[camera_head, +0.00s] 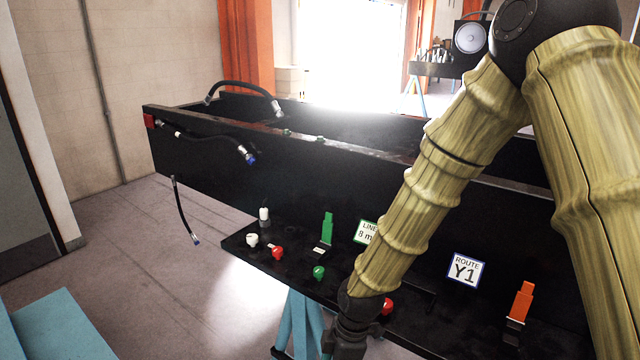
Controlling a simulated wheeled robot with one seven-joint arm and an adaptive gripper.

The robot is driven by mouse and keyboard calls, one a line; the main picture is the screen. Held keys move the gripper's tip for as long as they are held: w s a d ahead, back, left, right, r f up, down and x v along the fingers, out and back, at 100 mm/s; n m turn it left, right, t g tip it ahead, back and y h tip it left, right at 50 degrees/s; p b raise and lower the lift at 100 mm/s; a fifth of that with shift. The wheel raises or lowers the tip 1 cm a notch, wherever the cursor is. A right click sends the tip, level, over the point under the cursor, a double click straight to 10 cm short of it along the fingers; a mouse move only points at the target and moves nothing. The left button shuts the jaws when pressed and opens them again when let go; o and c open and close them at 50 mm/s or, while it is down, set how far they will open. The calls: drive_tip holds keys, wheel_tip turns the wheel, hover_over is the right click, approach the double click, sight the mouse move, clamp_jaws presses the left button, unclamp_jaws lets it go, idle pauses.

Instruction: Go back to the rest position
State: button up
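My arm comes in from the upper right and reaches down to the front shelf. My gripper (345,345) is at the bottom edge of the view, near the shelf's front. Its fingertips are cut off by the frame, so I cannot see whether it is open or shut. Hydraulic hoses hang on the black bench (215,150): one arched hose (245,88) on top, one blue-tipped hose (215,140) along the front face, and one hose (182,210) hanging down at the left.
The black shelf (235,240) carries white caps (252,240), red caps (278,253), a green cap (319,272), a green clip (327,228) and an orange clip (521,302). A "ROUTE Y1" sign (466,270) is on the bench.

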drive_tip(key=s+d+f+m+b, duration=0.1)
drive_tip(key=s+d+f+m, duration=0.15)
drive_tip(key=f, duration=0.35)
drive_tip(key=s+d+f+m, duration=0.1)
drive_tip(key=s+f+m, duration=0.15)
drive_tip(key=f, duration=0.35)
drive_tip(key=s+d+f+m+h+b, duration=0.2)
drive_tip(key=s+d+f+m+b, duration=0.1)
drive_tip(key=s+d+f+m, duration=1.1)
drive_tip(key=s+d+f, duration=0.2)
drive_tip(key=s, duration=0.2)
drive_tip(key=shift+s+f+m+t, duration=0.2)
drive_tip(key=shift+s+m+t, duration=0.2)
